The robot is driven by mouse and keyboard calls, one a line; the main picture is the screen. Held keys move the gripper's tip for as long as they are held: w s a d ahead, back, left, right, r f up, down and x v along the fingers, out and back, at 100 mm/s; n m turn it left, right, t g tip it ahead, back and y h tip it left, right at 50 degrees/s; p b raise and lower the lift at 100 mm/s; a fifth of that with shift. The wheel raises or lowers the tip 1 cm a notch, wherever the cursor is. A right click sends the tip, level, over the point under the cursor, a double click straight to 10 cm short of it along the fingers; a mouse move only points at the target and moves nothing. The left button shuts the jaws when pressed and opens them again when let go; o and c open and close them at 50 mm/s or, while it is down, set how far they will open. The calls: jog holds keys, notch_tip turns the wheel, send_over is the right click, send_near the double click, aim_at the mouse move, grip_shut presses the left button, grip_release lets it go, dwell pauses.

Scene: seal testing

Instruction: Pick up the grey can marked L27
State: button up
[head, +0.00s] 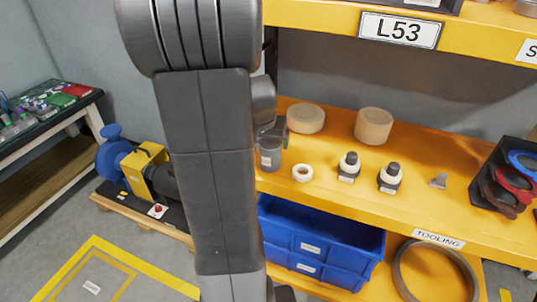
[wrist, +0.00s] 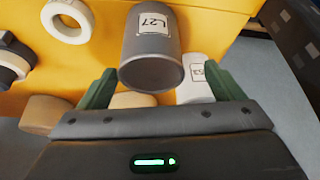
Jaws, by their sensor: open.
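The grey can (wrist: 150,48) shows its white L27 label in the wrist view, upside down, with its rounded end toward my gripper. It stands on the yellow shelf (head: 405,195). In the head view the can (head: 270,156) is partly hidden by my arm. My gripper (wrist: 160,70) is open, its two green fingers spread on either side of the can's near end. I see gaps between both fingers and the can; it is not gripped. In the head view my gripper (head: 277,127) is mostly hidden behind my arm, at the can.
A white labelled can (wrist: 194,84) stands close beside the grey can, near the right finger. A white ring (head: 302,173) and two black-and-white fittings (head: 348,167) lie to the right. Tan discs (head: 374,126) sit behind. Blue bins (head: 318,245) are below the shelf.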

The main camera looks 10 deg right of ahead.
jog(key=f, duration=0.2)
jog(key=d+f, duration=0.1)
jog(key=f, duration=0.1)
jog(key=shift+w+f, duration=0.1)
jog(key=shift+w, duration=0.1)
jog(key=shift+w+d+f+b, duration=0.15)
jog(key=shift+w+f+b, duration=0.15)
jog(key=shift+f, duration=0.1)
jog(key=c, duration=1.3)
